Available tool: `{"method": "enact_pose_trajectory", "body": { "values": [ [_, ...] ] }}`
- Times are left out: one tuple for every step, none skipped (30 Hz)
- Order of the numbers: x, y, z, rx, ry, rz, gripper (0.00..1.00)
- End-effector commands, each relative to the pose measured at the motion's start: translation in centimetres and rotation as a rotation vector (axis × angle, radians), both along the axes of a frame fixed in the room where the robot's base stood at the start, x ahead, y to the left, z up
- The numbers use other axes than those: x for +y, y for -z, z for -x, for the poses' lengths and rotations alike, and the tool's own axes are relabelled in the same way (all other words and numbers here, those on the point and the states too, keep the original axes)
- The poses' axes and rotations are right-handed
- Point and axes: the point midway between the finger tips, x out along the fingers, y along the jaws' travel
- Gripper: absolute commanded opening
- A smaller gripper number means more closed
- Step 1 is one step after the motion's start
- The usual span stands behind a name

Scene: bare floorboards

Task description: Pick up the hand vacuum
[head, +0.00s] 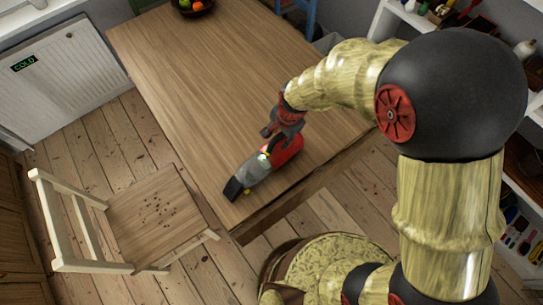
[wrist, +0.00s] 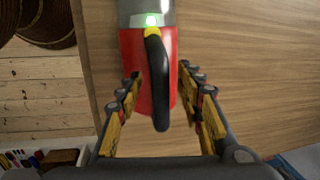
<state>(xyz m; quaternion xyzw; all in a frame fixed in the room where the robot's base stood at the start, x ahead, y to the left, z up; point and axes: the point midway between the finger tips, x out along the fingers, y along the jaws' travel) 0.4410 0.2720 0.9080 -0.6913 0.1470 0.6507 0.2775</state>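The hand vacuum (head: 262,168) lies on the wooden table (head: 195,75) near its front edge, with a red body, grey middle and dark nozzle pointing lower left in the head view. In the wrist view its red body (wrist: 133,70) and black handle (wrist: 158,85) show, with a green light on the grey part; its nozzle is out of frame. My gripper (head: 272,130) is above the rear of the vacuum. In the wrist view my gripper (wrist: 160,95) is open, with one finger on each side of the handle and a gap to both.
A wooden chair (head: 155,215) with dark specks on its seat stands left of the table. A fruit bowl (head: 192,8) is at the table's far end. Shelves (head: 515,165) with tools are on the right. Much of the tabletop is clear.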

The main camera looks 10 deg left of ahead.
Motion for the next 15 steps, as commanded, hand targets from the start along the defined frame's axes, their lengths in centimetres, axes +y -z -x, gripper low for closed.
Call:
{"method": "enact_pose_trajectory", "body": {
  "values": [
    [0.08,0.49,-0.08,-0.001,0.000,-0.001,0.37],
    [0.11,0.56,-0.12,-0.002,0.000,-0.001,0.37],
    [0.14,0.57,-0.14,-0.003,0.000,-0.002,0.37],
    [0.14,0.55,-0.15,-0.003,0.000,-0.001,0.37],
    [0.13,0.52,-0.15,-0.003,0.000,-0.001,0.37],
    [0.13,0.49,-0.15,-0.003,0.000,-0.001,0.37],
    [0.12,0.49,-0.14,-0.003,-0.001,-0.002,0.37],
    [0.12,0.49,-0.13,-0.002,-0.001,-0.001,0.37],
    [0.11,0.49,-0.13,-0.002,-0.001,-0.001,0.35],
    [0.11,0.49,-0.12,-0.002,-0.001,-0.001,0.33],
    [0.11,0.49,-0.12,-0.002,-0.001,-0.001,0.32],
    [0.11,0.49,-0.12,-0.002,-0.001,-0.001,0.29],
    [0.10,0.49,-0.12,-0.002,-0.001,-0.001,0.28],
    [0.10,0.49,-0.12,-0.002,-0.001,-0.001,0.26],
    [0.10,0.49,-0.12,-0.002,-0.001,-0.001,0.24]
  ]
}}
